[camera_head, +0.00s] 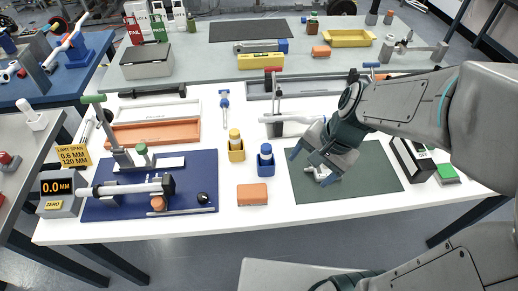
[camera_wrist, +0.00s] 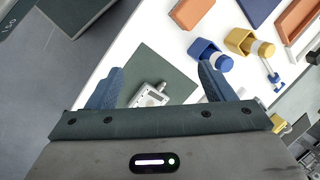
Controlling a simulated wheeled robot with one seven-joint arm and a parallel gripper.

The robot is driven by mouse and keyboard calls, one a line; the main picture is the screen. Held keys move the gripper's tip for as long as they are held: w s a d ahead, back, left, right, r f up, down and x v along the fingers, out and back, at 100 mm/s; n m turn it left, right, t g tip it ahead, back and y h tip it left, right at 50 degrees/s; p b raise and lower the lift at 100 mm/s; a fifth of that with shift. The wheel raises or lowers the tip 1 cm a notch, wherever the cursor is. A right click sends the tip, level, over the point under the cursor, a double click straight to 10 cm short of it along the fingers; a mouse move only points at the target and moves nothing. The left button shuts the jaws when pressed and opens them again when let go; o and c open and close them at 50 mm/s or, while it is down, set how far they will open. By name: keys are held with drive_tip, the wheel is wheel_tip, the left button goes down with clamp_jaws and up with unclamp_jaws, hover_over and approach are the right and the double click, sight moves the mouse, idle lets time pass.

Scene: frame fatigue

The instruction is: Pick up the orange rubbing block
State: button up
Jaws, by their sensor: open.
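An orange block (camera_head: 252,194) lies on the white table between the blue mat and the dark green mat. It also shows at the top of the wrist view (camera_wrist: 191,13). A second orange block (camera_head: 321,51) lies far back on the rear bench; I cannot tell from the label which is the rubbing block. My gripper (camera_head: 309,166) is open above the green mat, to the right of the nearer block. In the wrist view the blue fingers (camera_wrist: 160,82) are spread, with a small light metal part (camera_wrist: 150,95) seen on the mat between them.
A blue-capped bottle in a blue holder (camera_head: 265,160) and a yellow one (camera_head: 236,148) stand behind the nearer block. The blue mat (camera_head: 105,208) with a fixture and tube is at left. An orange tray (camera_head: 155,133) lies behind. The table front around the block is clear.

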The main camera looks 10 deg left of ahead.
drive_tip(key=w+a+f+m+g+y+p, duration=0.1)
drive_tip(key=w+a+f+m+p, duration=0.15)
drive_tip(key=a+m, duration=0.2)
drive_tip(key=w+a+f+m+g+p, duration=0.1)
drive_tip(key=w+a+f+m+p, duration=0.15)
drive_tip(key=a+m, duration=0.2)
drive_tip(key=b, duration=0.2)
approach(254, 191)
drive_tip(key=shift+m, duration=0.3)
drive_tip(key=x, duration=0.4)
drive_tip(key=shift+w+f, duration=0.25)
drive_tip(key=shift+f, duration=0.2)
drive_tip(key=shift+s+b+x, duration=0.15)
drive_tip(key=shift+b+x, duration=0.05)
drive_tip(key=shift+x, duration=1.15)
drive_tip(key=shift+s+b+x, duration=0.15)
drive_tip(key=shift+x, duration=1.2)
drive_tip(key=shift+a+r, duration=0.1)
drive_tip(key=c, duration=1.1)
